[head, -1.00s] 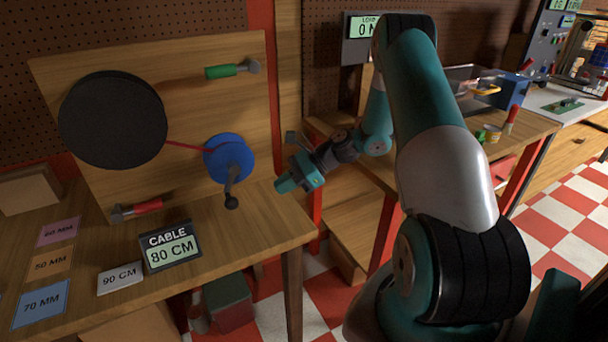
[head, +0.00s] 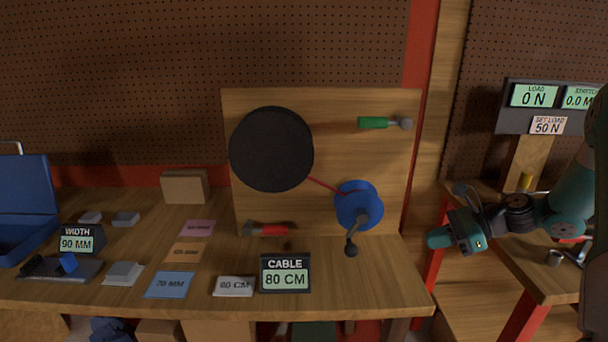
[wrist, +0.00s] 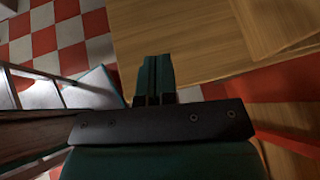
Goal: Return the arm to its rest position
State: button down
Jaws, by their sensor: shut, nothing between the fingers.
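My gripper (head: 436,238) is at the right in the head view, in the gap between the cable bench and the bench with the load display. It points left and touches nothing that I can see. In the wrist view my gripper's fingers (wrist: 154,75) are together and empty, above the floor and a wooden surface. My arm reaches in from the right edge of the head view, and part of it is cut off there.
The wooden bench (head: 400,290) carries an upright board (head: 330,110) with a black disc, a blue crank wheel (head: 352,203) and a cable display (head: 285,273) reading 80 CM. The right bench (head: 540,285) stands close under my arm. Checkered floor (wrist: 62,38) shows in the wrist view.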

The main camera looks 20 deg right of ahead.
jog(key=s+a+r+n+g+h, duration=0.1)
jog(key=s+a+r+n+g, duration=0.15)
jog(key=a+r+n, duration=0.65)
jog(key=s+a+r+n+g+h, duration=0.1)
jog(key=a+r+n+g+h, duration=0.15)
jog(key=a+n, duration=0.65)
jog(key=s+a+r+n+h, duration=0.1)
jog(key=s+a+r+n, duration=0.1)
jog(key=s+a+n, duration=0.3)
jog(key=s+a+r+n+h, duration=0.1)
jog(key=s+a+n, duration=0.5)
jog(key=s, duration=0.7)
jog(key=shift+s+a+r+n+g+h, duration=0.15)
jog(key=shift+a+r+n+g+h, duration=0.2)
jog(key=shift+a+r, duration=0.45)
